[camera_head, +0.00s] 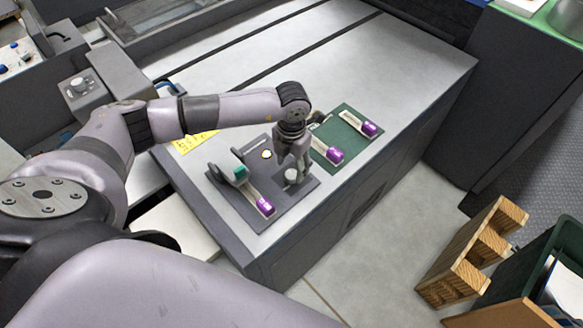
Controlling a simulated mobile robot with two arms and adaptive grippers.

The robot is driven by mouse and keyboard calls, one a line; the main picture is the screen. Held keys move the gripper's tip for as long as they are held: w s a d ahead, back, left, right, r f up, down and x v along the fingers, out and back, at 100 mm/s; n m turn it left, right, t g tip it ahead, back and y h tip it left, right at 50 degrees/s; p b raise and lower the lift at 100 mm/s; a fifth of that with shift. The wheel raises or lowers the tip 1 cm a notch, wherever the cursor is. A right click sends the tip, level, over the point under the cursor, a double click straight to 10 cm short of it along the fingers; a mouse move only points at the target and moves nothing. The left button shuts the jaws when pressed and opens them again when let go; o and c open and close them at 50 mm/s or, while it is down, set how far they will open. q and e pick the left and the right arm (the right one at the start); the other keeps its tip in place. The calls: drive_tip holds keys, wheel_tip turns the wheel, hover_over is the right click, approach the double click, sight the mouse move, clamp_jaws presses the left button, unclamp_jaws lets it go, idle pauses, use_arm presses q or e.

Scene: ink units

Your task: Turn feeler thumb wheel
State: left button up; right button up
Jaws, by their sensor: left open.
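My left gripper (291,164) points down over the dark grey plate (242,213) on the machine's light metal top. It is open, and its fingers are just above or around a small pale round knob (291,176); I cannot tell whether they touch it. The same plate carries a teal part (240,173) on a lever with a purple end (265,207), and a small cream disc (267,154). Which of these is the feeler thumb wheel is not marked legibly. My right gripper does not show.
A green plate (346,122) beside the grey one bears two purple-ended levers (369,129). A wooden pallet (472,252) and a dark green bin (551,262) stand on the floor at right. The metal top (370,60) is clear toward the back.

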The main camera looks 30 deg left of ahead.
sight(292, 174)
use_arm(q)
wheel_tip(292, 174, down, 2)
drive_tip(key=shift+f, duration=0.85)
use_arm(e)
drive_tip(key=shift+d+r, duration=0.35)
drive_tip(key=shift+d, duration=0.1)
use_arm(q)
drive_tip(key=shift+c, duration=0.4)
